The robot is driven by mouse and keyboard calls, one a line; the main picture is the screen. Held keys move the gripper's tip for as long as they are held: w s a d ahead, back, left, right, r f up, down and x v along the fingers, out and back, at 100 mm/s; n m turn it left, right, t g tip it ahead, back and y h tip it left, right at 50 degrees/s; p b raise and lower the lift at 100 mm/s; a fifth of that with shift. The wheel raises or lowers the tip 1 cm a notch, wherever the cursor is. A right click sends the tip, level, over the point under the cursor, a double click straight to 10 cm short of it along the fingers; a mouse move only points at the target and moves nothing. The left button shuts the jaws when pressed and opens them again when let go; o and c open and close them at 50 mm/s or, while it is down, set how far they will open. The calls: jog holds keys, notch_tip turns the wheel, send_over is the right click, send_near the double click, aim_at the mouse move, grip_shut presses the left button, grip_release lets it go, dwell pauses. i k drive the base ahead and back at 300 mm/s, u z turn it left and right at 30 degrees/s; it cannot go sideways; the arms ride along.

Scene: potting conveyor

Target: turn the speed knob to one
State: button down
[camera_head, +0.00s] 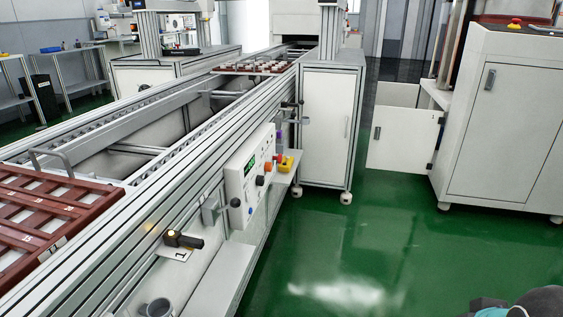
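A white control panel (239,185) is mounted on the side of the conveyor frame. My gripper is not in view; only a grey and teal part of my arm shows at the bottom right corner.
The conveyor (150,190) runs from the lower left to the back. The green floor (370,240) on the right is clear.

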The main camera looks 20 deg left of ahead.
aim_at(269, 167)
jog(key=u, duration=0.45)
jog(key=i, duration=0.75)
jog(key=u, duration=1.1)
jog(key=k, duration=1.1)
jog(key=z, duration=0.45)
jog(key=i, duration=1.4)
jog(key=u, duration=0.2)
